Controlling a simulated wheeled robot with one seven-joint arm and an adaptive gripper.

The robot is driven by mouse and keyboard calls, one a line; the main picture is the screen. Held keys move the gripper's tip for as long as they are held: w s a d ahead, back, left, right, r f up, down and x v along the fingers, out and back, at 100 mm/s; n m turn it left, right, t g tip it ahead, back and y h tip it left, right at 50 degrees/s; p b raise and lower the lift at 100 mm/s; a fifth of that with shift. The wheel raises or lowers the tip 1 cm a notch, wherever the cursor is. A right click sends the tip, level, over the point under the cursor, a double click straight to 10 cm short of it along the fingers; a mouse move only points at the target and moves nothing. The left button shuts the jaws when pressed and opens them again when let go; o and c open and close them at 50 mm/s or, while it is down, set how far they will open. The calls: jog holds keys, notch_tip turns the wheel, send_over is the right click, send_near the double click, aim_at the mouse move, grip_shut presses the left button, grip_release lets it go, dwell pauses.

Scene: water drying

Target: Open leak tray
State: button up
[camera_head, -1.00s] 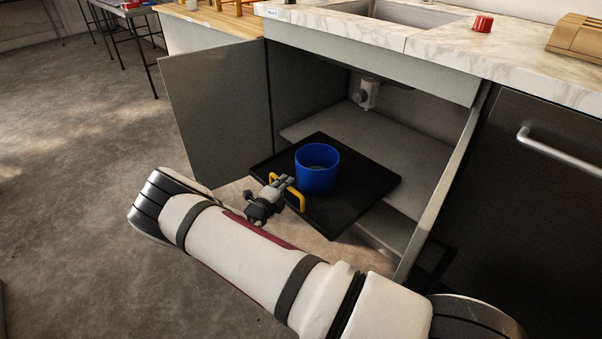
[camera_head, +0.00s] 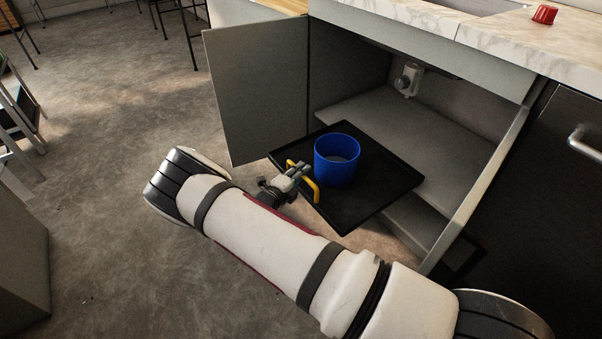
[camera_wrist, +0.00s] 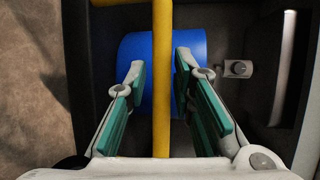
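The black leak tray (camera_head: 375,200) sticks well out of the open cabinet under the sink. A blue pot (camera_head: 337,163) stands upright on it and also shows in the wrist view (camera_wrist: 205,48). The tray's yellow handle (camera_head: 316,188) is on its front edge; it runs upright through the middle of the wrist view (camera_wrist: 162,90). My gripper (camera_head: 303,171) is at the handle. In the wrist view its green-padded fingers (camera_wrist: 161,80) stand on either side of the bar, with gaps between pads and bar.
The grey cabinet door (camera_head: 258,95) stands wide open to the left of the tray. The cabinet's right side panel (camera_head: 480,190) is close to the tray's right corner. A white drain fitting (camera_head: 407,80) hangs inside. The concrete floor (camera_head: 120,120) at left is largely clear.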

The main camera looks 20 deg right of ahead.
dwell(0.3)
jog(key=v, duration=1.2)
